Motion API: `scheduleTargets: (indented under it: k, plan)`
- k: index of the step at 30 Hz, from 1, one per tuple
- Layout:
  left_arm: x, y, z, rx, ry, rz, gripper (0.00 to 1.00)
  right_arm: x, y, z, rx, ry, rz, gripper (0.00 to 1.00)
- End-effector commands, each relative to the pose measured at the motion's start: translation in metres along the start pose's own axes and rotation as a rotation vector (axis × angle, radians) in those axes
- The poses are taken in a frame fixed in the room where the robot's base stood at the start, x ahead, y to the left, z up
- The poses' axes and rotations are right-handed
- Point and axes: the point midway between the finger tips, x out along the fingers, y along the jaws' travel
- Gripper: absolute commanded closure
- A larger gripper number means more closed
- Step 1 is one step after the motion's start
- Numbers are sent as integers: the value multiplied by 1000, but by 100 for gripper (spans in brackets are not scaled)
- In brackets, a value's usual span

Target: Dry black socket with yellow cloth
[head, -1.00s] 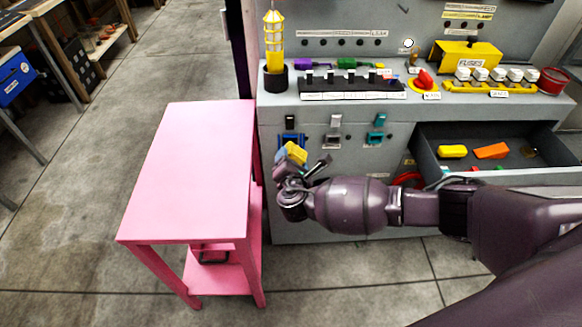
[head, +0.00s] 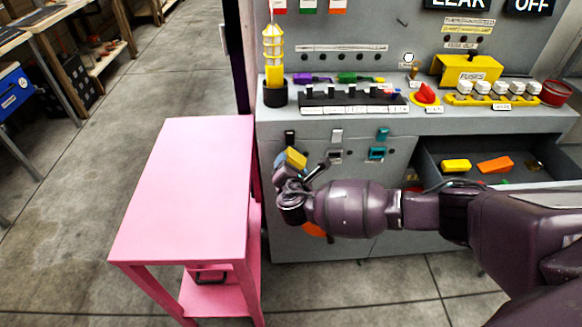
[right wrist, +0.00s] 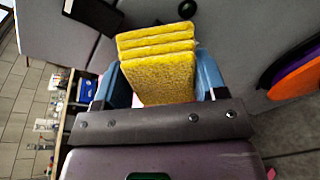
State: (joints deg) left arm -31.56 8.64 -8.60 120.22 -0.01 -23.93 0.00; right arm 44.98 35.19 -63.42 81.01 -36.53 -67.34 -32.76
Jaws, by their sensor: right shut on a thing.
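My right gripper (head: 292,164) is shut on a folded yellow cloth (head: 296,157) in front of the grey cabinet. In the right wrist view the layered yellow cloth (right wrist: 158,70) stands between the two blue fingers of my right gripper (right wrist: 160,85). A black round base (head: 275,96) holds a yellow caged lamp on the cabinet top. My left gripper is out of view.
A pink table (head: 185,190) with a bare top stands left of the gripper. Grey (head: 336,136) and teal (head: 377,152) fittings are to the right. An open drawer (head: 430,165) holds yellow and orange pieces. A switch strip (head: 350,104) lies on the cabinet top.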

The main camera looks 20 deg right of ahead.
Motion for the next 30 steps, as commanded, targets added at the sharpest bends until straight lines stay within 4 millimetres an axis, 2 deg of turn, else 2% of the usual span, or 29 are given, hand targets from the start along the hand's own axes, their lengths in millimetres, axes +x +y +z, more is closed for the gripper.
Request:
scheduleTargets:
  k: [12,30]
  plan:
    - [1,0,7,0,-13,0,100,3,0,0,0,0,0,54]
    - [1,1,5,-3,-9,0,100,7,1,1,0,0,0,54]
